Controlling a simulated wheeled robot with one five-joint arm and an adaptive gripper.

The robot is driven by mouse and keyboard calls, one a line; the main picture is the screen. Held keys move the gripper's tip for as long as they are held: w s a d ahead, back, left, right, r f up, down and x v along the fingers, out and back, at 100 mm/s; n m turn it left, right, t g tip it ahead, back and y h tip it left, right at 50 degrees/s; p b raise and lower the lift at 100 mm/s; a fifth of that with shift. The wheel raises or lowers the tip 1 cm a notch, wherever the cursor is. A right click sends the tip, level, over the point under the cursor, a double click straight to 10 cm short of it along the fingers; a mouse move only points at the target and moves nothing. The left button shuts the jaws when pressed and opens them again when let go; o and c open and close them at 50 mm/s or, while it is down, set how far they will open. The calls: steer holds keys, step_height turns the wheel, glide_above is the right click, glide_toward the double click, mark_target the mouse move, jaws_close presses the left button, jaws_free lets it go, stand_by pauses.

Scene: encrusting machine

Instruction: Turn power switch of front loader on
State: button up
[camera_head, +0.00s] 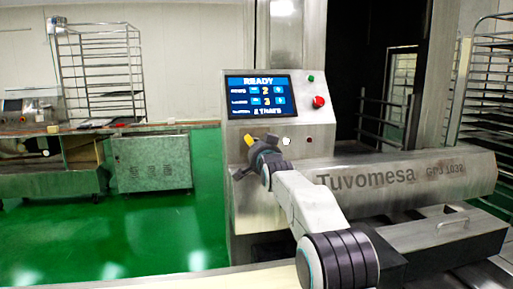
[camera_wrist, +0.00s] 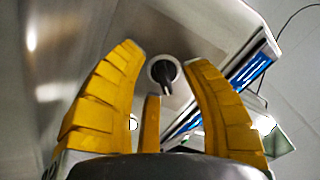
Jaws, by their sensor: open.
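The power switch, a black rotary knob on a round pale base (camera_wrist: 163,71), shows in the wrist view on a metal panel. My gripper (camera_wrist: 165,60) is open, with two yellow fingers to the left and right of the knob and a third below it. The fingers look apart from the knob; the exact gap in depth I cannot tell. In the head view my gripper (camera_head: 235,142) is at the lower left of the machine's control panel (camera_head: 300,112). The knob is hidden behind it there.
The panel bears a lit screen (camera_head: 259,95) reading READY, a green button (camera_head: 310,78), a red button (camera_head: 319,101) and small white buttons (camera_head: 286,141). A metal housing (camera_head: 420,172) marked Tuvomesa extends right. Green floor (camera_head: 150,235) is open at left.

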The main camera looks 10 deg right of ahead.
steer(key=shift+s, duration=0.15)
steer(key=s, duration=1.1)
steer(key=shift+s, duration=0.4)
